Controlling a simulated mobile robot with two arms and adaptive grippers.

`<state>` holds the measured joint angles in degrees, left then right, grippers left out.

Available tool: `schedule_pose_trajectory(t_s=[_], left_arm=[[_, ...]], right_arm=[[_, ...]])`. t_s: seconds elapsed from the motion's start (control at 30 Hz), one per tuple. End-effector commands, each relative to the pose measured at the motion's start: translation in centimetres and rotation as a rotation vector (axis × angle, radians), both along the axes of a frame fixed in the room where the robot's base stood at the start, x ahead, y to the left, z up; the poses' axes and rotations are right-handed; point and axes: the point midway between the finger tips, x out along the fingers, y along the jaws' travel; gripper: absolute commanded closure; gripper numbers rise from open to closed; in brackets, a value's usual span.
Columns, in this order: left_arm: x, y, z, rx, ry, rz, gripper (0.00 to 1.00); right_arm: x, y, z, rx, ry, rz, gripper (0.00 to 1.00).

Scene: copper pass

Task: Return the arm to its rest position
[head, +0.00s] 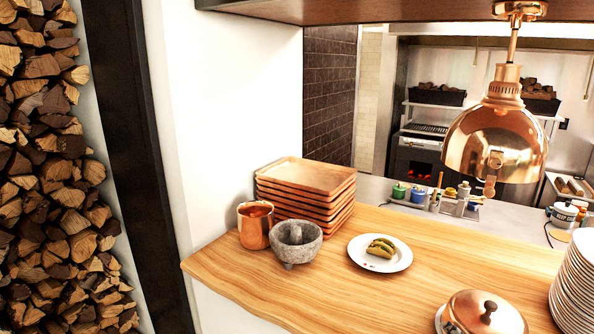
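Neither of my arms nor grippers shows in the head view, so their pose and state are hidden. A wooden pass counter (330,290) fills the lower middle of the view. On it, a white plate (402,262) holds what look like tacos (380,248). A copper mug (255,228) and a grey stone mortar (297,245) with a pestle stand to the left of the plate.
A stack of wooden trays (310,178) stands behind the mug. A copper heat lamp (495,140) hangs over the right side. A copper dome (484,314) and a stack of white plates (572,290) stand front right. Chopped firewood (50,180) fills the left.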

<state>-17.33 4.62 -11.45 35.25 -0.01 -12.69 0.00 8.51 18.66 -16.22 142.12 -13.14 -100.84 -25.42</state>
Motion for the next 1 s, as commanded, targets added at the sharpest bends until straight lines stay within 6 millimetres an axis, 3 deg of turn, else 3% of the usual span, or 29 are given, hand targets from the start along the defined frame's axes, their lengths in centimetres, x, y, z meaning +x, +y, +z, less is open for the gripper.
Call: schedule_pose_trajectory(t_s=[0.03,0.1,0.3,0.5,0.7,1.0], left_arm=[[0.0,0.1,0.0,0.001,0.0,0.0,0.31],[0.0,0.0,0.0,0.001,-0.001,0.0,0.31],[0.3,0.0,0.0,0.0,-0.005,-0.001,0.31],[0.5,-0.1,0.1,-0.001,-0.009,0.0,0.31],[0.6,-0.1,0.1,-0.001,-0.01,-0.001,0.31],[0.7,-0.1,-1.3,-0.002,-0.012,0.0,0.31]], right_arm=[[-1.5,0.6,-3.0,0.063,0.057,-0.013,0.58],[-3.5,1.3,-6.4,0.152,0.121,-0.041,0.58],[-10.3,3.3,-14.3,0.376,0.295,-0.156,0.58],[-16.1,4.5,-18.8,0.524,0.418,-0.277,0.58],[-21.3,5.4,-21.7,0.628,0.515,-0.396,0.58],[-19.4,5.7,-31.3,0.613,0.542,-0.397,0.58]])
